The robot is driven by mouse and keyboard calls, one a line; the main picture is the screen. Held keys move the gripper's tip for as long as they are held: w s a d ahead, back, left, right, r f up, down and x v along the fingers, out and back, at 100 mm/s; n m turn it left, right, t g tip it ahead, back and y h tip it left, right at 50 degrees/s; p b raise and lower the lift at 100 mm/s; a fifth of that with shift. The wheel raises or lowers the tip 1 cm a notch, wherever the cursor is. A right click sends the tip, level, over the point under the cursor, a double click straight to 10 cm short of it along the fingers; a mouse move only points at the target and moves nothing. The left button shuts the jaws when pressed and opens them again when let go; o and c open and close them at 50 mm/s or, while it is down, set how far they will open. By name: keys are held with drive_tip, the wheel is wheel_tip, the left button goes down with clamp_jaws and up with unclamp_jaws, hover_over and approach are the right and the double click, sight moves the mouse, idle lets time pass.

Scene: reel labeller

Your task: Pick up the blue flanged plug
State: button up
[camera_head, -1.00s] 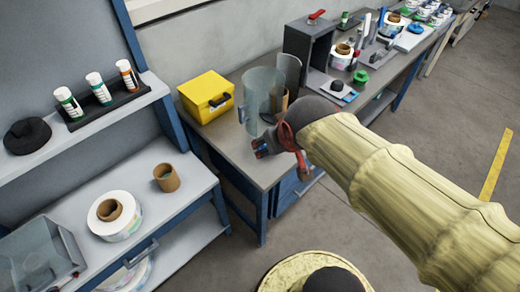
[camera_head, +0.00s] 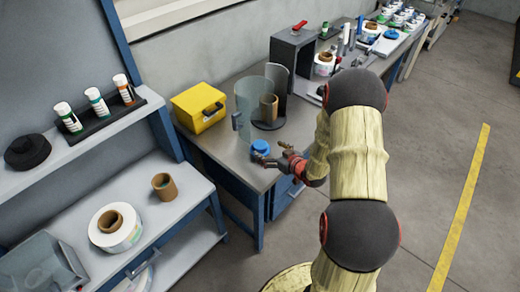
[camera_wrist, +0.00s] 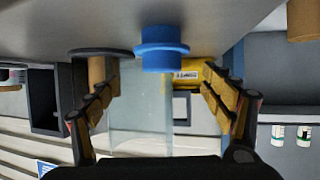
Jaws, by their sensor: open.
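The blue flanged plug (camera_head: 261,147) stands on the grey bench top near its front edge, in front of a clear pitcher. In the wrist view, which shows the scene upside down, the plug (camera_wrist: 161,48) is centred beyond the fingertips, with its wide flange and narrower ends visible. My gripper (camera_head: 273,156) is low over the bench's front edge, just to the right and front of the plug in the head view. Its yellow-padded fingers (camera_wrist: 158,88) are spread on either side of the plug's line, and nothing is held between them.
The clear pitcher (camera_head: 246,112) stands close behind the plug. A cardboard tube (camera_head: 269,110) on a dark round base and a yellow case (camera_head: 199,106) are farther back. A grey box frame (camera_head: 292,55) stands at the back right. The bench front is open floor.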

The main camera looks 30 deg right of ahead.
sight(260, 148)
drive_tip(key=shift+w+a+f, duration=0.1)
drive_tip(key=shift+w+f, duration=0.1)
drive_tip(key=shift+f, duration=0.3)
drive_tip(key=shift+b+x, duration=0.65)
drive_tip(key=shift+x, duration=2.9)
drive_tip(key=shift+s+f, duration=0.15)
drive_tip(key=shift+c, duration=0.9)
drive_tip(key=c, duration=0.9)
